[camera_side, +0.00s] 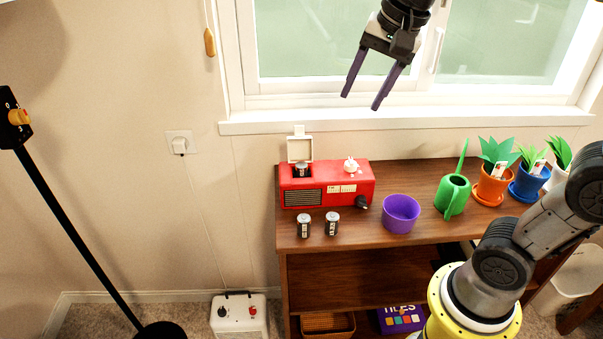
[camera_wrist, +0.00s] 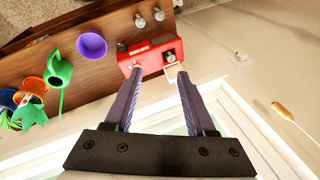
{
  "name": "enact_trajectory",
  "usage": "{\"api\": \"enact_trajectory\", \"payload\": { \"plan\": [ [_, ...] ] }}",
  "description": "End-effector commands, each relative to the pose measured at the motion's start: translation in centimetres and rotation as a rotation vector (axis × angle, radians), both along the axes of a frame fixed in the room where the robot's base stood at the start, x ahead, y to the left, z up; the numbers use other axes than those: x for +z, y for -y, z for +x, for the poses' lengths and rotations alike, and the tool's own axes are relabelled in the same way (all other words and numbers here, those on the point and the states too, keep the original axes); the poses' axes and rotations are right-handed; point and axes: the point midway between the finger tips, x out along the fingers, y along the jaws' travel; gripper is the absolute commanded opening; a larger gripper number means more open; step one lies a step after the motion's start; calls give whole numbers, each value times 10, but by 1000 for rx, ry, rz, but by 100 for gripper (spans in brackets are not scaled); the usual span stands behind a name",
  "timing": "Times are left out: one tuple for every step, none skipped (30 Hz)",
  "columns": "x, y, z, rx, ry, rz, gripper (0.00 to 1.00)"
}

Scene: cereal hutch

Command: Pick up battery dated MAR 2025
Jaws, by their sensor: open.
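Two small dark batteries with pale labels, a left one (camera_side: 304,225) and a right one (camera_side: 332,222), stand upright on the wooden hutch top in front of the red radio (camera_side: 350,189). A third battery (camera_side: 301,171) sits in the radio's open compartment under a raised cream lid (camera_side: 299,150). The dates are too small to read. In the wrist view the two standing batteries (camera_wrist: 158,14) (camera_wrist: 140,21) show at the top beyond the radio (camera_wrist: 148,56). My gripper (camera_side: 360,101), with purple fingers, is open and empty, high above the radio before the window. Its fingers also show in the wrist view (camera_wrist: 156,72).
A purple bowl (camera_side: 401,214) stands right of the radio. A green watering can (camera_side: 453,194) and several potted plants (camera_side: 492,183) stand farther right. The window sill (camera_side: 400,119) runs behind the hutch. The hutch top (camera_side: 370,232) is bare between batteries and bowl.

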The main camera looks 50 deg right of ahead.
Motion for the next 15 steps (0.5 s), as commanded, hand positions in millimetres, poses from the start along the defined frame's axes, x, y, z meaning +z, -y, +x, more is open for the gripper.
{"api": "enact_trajectory", "payload": {
  "plan": [
    [-2, 3, 23, -66, -30, 22, 56],
    [-2, 5, 34, -105, -44, 34, 56],
    [-5, 7, 50, -156, -63, 49, 56],
    [-7, 9, 61, -192, -79, 59, 56],
    [-11, 11, 73, -227, -93, 68, 56],
    [-17, 14, 88, -269, -115, 78, 56],
    [-22, 16, 99, -299, -130, 85, 56],
    [-28, 19, 110, -327, -145, 91, 56],
    [-37, 22, 124, -358, -168, 96, 56],
    [-44, 24, 134, -376, -183, 98, 56],
    [-52, 26, 143, -392, -197, 99, 56],
    [-63, 29, 155, -405, -217, 100, 56],
    [-71, 31, 162, -411, -230, 99, 56],
    [-80, 34, 168, -413, -244, 97, 56],
    [-90, 36, 176, -417, -260, 96, 56]
  ]
}}
